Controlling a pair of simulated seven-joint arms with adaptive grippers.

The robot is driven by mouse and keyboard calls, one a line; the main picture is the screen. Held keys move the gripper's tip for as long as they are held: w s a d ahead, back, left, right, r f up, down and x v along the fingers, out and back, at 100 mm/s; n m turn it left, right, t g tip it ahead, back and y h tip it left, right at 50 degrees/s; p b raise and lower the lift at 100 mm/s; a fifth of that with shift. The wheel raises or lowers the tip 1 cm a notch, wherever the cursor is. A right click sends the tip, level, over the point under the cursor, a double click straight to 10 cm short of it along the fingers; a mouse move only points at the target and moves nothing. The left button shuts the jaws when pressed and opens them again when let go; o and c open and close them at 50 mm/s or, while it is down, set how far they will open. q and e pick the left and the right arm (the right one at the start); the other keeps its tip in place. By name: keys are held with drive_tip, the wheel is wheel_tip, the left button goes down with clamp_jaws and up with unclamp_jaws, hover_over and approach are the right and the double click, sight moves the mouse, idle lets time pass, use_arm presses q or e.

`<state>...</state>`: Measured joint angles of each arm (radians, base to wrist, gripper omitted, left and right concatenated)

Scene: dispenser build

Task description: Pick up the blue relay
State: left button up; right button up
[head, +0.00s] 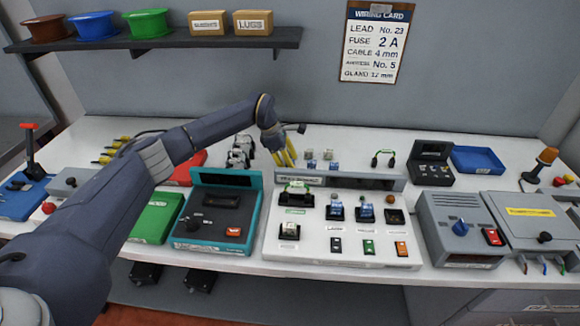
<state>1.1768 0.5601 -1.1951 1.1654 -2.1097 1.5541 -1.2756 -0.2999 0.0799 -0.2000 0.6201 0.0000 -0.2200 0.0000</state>
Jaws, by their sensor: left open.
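Several small relays stand on the white bench behind the panel's back edge, right of my left gripper (286,157). My right gripper is not in view.
A teal-framed tester (214,218) stands left of the panel, and a grey box with a blue knob (461,232) stands right of it.

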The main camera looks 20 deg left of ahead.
use_arm(q)
drive_tip(key=shift+c, duration=0.4)
clamp_jaws()
drive_tip(key=shift+r, duration=0.1)
